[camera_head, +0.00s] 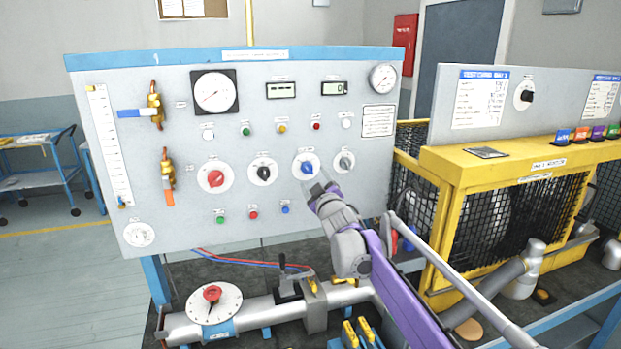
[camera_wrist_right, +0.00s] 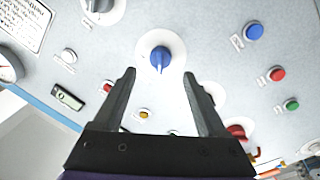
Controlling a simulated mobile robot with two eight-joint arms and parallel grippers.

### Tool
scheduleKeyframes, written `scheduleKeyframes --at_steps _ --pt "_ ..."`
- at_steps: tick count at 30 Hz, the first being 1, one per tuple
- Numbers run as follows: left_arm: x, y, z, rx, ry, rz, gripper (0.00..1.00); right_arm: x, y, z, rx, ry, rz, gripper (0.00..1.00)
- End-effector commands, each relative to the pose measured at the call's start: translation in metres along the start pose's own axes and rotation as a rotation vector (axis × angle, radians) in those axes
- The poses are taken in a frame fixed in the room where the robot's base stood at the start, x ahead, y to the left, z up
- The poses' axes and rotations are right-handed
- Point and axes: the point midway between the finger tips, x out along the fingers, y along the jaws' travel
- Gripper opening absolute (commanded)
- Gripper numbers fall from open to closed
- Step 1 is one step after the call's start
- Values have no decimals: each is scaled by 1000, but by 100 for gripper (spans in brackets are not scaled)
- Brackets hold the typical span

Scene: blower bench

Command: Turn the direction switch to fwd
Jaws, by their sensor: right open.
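The panel's row of rotary knobs holds a red knob (camera_head: 214,179), a black knob (camera_head: 263,172), a blue knob (camera_head: 307,168) and a grey knob (camera_head: 345,161), each on a pale round plate. Their labels are too small to read, so I cannot tell by text which is the direction switch. My right gripper (camera_head: 322,188) is open and empty, just in front of and below the blue knob. In the right wrist view the blue knob (camera_wrist_right: 160,58) sits ahead, between and beyond the two open fingertips (camera_wrist_right: 160,75), apart from them. My left gripper is not in view.
Small green, red and blue buttons (camera_head: 285,210) sit below the knobs. Gauges and displays (camera_head: 334,89) sit above. A yellow caged machine (camera_head: 470,165) stands to the right. Below lie a grey pipe (camera_head: 265,306) and a red-knobbed dial (camera_head: 213,303).

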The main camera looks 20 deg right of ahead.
Motion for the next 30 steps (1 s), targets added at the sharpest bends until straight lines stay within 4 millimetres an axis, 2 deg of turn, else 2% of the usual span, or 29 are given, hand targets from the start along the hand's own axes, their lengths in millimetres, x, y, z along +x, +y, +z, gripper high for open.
scheduleKeyframes --at_steps 1,3,9,23,26,29,30 --pt "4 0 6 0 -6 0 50 -12 -2 3 0 -3 -1 75" --pt "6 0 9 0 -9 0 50 -23 -2 3 0 -2 -1 75" --pt "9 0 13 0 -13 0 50 -45 -1 1 -1 0 0 75" --pt "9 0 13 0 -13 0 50 -53 0 1 5 -8 -2 75" --pt "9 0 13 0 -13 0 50 -70 -5 8 38 -60 -14 75" --pt "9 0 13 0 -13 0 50 -109 -18 24 110 -170 -43 75" --pt "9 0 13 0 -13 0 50 -130 -26 34 145 -227 -59 75"
